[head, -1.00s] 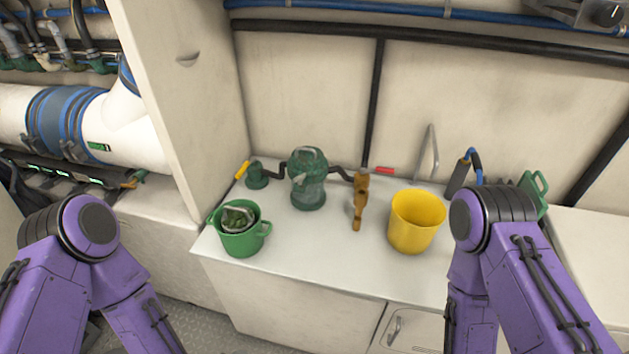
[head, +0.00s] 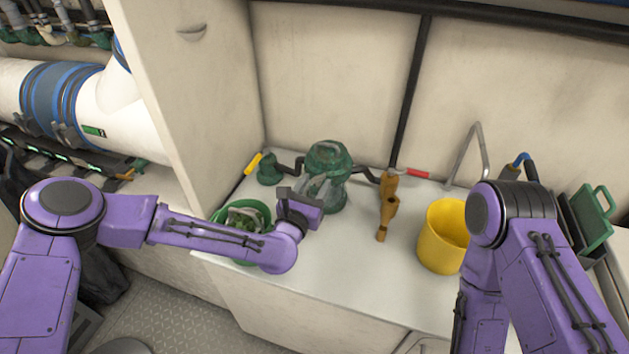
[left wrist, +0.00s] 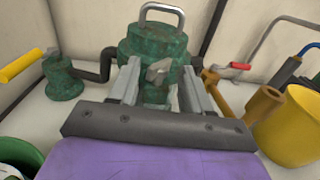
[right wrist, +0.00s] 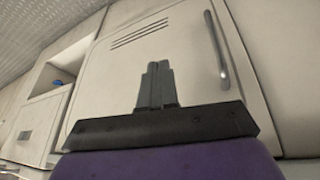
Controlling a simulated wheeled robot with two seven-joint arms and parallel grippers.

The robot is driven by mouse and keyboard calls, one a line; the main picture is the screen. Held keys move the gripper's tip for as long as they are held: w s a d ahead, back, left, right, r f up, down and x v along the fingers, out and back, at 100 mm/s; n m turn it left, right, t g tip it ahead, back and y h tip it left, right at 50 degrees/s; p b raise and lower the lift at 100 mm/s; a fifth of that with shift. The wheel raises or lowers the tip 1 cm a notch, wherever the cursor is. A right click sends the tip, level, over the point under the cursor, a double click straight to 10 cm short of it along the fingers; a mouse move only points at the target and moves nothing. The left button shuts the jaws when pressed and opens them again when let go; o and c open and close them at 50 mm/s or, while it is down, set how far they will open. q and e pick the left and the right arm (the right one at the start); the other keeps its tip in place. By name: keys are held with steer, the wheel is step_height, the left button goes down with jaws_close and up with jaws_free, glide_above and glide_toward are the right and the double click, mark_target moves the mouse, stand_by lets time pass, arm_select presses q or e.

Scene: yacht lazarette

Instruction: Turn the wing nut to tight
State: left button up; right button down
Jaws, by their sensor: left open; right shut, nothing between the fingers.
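A green, weathered strainer body (head: 326,160) with a grey bail handle stands on the white counter. A grey wing nut (left wrist: 158,71) shows on its front in the left wrist view. My left gripper (head: 308,188) is open in front of the strainer. In the left wrist view its fingers (left wrist: 160,80) point at the strainer, with the wing nut appearing between the tips; I cannot tell the remaining gap. In the head view the gripper partly hides the strainer's front. My right gripper (right wrist: 156,75) is shut and empty, facing a white cabinet door.
A green bucket (head: 262,210) with a strainer basket in it sits at the counter's left front, under my left forearm. A bronze fitting (head: 388,205) with a red handle and a yellow bucket (head: 440,245) stand to the right. Black hoses join the strainer on both sides.

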arm_select(q)
steer(key=shift+w, duration=0.25)
steer(key=shift+c, duration=0.3)
jaws_close()
stand_by(0.7)
steer(key=shift+o, duration=0.3)
jaws_free()
